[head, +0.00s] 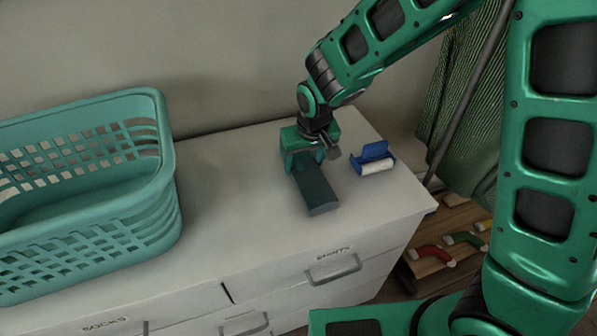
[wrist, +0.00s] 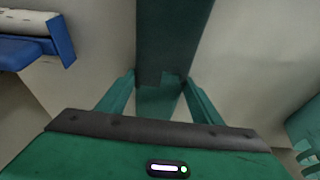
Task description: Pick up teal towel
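The teal towel (head: 316,190) is a dark, narrow folded strip on the white dresser top, near its right end. It also shows in the wrist view (wrist: 172,40), running away from my gripper. My gripper (head: 304,166) points down over the towel's back end and hides that end in the head view. In the wrist view my gripper's two fingers (wrist: 160,85) stand apart, one on each side of the towel's near end. I see no clear gap between fingertips and towel, and cannot tell whether they press on it.
A blue holder with a white roll (head: 374,160) stands close to the right of my gripper. A large teal laundry basket (head: 100,225) takes up the dresser's left side. The white dresser top (head: 235,205) is clear between basket and towel. A green curtain (head: 465,95) hangs at right.

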